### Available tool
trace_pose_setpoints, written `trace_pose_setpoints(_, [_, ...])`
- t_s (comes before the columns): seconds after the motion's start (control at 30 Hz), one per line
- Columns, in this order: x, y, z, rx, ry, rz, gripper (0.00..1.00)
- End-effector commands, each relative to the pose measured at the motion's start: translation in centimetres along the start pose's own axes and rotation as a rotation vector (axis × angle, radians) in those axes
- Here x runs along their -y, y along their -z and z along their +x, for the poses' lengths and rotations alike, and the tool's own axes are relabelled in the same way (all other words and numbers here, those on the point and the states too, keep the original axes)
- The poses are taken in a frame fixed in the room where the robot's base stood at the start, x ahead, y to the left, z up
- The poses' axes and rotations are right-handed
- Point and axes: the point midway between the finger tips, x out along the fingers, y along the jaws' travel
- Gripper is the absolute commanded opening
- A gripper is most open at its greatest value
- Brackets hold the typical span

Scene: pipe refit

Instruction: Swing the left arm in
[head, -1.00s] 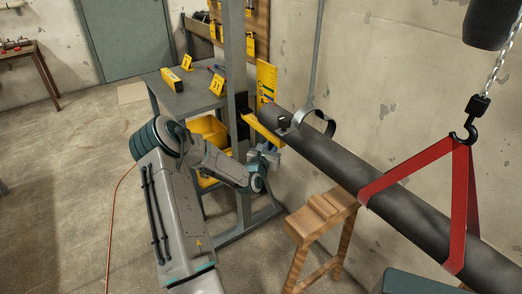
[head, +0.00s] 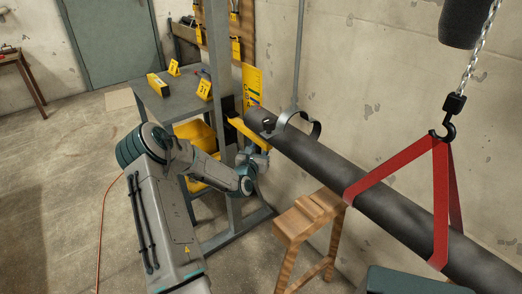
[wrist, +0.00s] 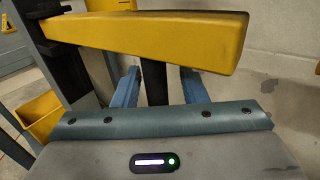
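The left arm is a yellow bar (head: 249,134) reaching out from the grey upright post, beside the near left end of the dark pipe (head: 345,165). In the wrist view the yellow bar (wrist: 150,38) crosses the top of the picture, and a black upright grip (wrist: 154,83) hangs below it. My gripper (wrist: 160,85) has its two blue fingers apart, one on each side of the black grip, with gaps showing on both sides. In the head view my gripper (head: 254,163) is just under the yellow bar; its fingertips are hard to make out there.
A red sling (head: 440,205) on a hook and chain holds the pipe at the right. A wooden sawhorse (head: 308,225) stands under the pipe. A grey bench (head: 175,103) with yellow markers and yellow bins (head: 195,135) is behind my arm. Open floor lies at the left.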

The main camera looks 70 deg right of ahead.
Motion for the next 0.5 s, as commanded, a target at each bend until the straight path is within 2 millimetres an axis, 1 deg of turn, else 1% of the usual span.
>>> trace_pose_setpoints(0.13, [-0.1,0.0,-0.7,-0.001,-0.001,0.001,0.39])
trace_pose_setpoints(0.23, [-0.1,0.0,-1.9,-0.001,-0.002,0.001,0.39])
trace_pose_setpoints(0.37, [-0.1,0.0,-4.5,-0.003,-0.001,0.002,0.39])
trace_pose_setpoints(0.5, [-0.1,0.1,-7.6,-0.003,-0.002,0.001,0.39])
